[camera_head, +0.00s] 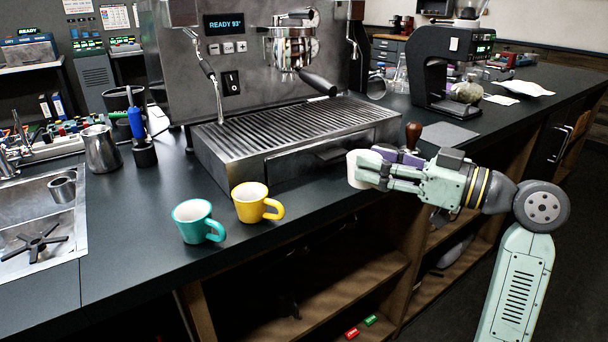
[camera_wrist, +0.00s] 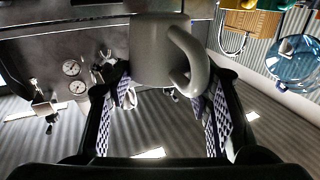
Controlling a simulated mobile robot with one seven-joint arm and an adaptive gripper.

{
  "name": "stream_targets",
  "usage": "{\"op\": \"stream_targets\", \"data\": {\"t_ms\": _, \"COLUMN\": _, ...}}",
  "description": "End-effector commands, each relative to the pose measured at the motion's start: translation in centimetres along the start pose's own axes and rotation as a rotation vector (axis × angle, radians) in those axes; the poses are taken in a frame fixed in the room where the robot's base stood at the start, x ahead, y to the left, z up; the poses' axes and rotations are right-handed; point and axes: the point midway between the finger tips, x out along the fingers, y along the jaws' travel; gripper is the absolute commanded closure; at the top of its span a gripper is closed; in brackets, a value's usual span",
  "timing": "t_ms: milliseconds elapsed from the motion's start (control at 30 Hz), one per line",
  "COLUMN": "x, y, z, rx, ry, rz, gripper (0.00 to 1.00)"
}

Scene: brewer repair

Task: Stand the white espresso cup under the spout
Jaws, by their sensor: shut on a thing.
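My gripper (camera_head: 373,170) is shut on the white espresso cup (camera_head: 355,168), at the front right corner of the machine, just in front of the drip tray. In the wrist view the cup (camera_wrist: 157,50) sits between the two patterned finger pads (camera_wrist: 166,112), with its handle to the right. The spout (camera_head: 291,73) is under the portafilter of the steel espresso machine (camera_head: 185,70), above the slatted drip tray (camera_head: 290,133). The cup is to the right of the spout and nearer the counter's front edge. The drip tray under the spout is bare.
A teal cup (camera_head: 193,221) and a yellow cup (camera_head: 250,203) stand on the counter left of my gripper. The portafilter handle (camera_head: 318,83) sticks out forward above the tray. A wooden-handled tamper (camera_head: 413,134) and a black grinder (camera_head: 440,70) stand behind my gripper.

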Motion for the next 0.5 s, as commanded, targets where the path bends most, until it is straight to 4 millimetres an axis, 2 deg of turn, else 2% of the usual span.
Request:
{"op": "stream_targets", "data": {"t_ms": 33, "x": 1.5, "y": -0.4, "z": -0.1, "rx": 0.000, "ry": -0.001, "rz": -0.003, "gripper": 0.84}}
{"op": "stream_targets", "data": {"t_ms": 300, "x": 8.4, "y": -1.9, "z": 0.5, "rx": 0.002, "ry": -0.001, "rz": -0.002, "gripper": 0.84}}
{"op": "stream_targets", "data": {"t_ms": 500, "x": 11.3, "y": -2.5, "z": 0.9, "rx": 0.000, "ry": 0.001, "rz": 0.001, "gripper": 0.84}}
